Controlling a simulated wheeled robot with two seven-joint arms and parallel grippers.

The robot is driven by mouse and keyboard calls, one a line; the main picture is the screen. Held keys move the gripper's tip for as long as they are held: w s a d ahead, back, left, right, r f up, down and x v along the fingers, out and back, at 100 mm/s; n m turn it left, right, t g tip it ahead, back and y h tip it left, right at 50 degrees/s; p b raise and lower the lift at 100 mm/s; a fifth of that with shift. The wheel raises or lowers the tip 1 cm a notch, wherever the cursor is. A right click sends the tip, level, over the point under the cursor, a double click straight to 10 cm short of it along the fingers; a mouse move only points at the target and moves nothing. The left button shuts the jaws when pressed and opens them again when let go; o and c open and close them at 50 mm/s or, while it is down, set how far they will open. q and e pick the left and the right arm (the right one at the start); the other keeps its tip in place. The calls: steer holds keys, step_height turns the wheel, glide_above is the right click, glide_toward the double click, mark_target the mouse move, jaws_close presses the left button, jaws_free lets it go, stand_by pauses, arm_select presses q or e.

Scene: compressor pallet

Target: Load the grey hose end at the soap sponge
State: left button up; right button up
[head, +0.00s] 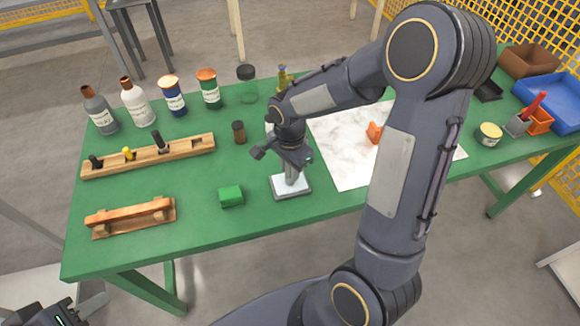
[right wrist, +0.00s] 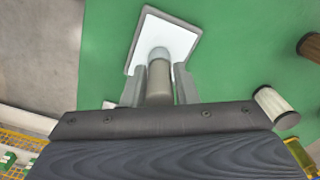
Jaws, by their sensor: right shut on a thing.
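My right gripper (head: 287,158) is over the front middle of the green bench, fingers pointing down. It is shut on the grey hose end (right wrist: 159,80), a short upright cylinder with a paler tip. The tip is at the white pad in a shallow grey-rimmed tray (head: 291,186), which looks like the soap sponge; the tray also shows in the right wrist view (right wrist: 181,32). I cannot tell whether the tip touches the pad. A green block (head: 231,196) lies just left of the tray. My left gripper (head: 62,316) is partly cut off at the bottom left corner, its jaws unclear.
A wooden rack (head: 190,147) holding black, yellow and grey pieces stands at the left, with a wooden stand (head: 130,216) before it. Bottles and jars (head: 172,95) line the back. A white marbled sheet (head: 343,150) lies right of the tray; bins (head: 551,98) are far right.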

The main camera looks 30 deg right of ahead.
steer(key=shift+s, duration=0.1)
stand_by(0.5)
steer(key=shift+r+p, duration=2.65)
steer(key=shift+r, duration=0.85)
steer(key=shift+f, duration=0.1)
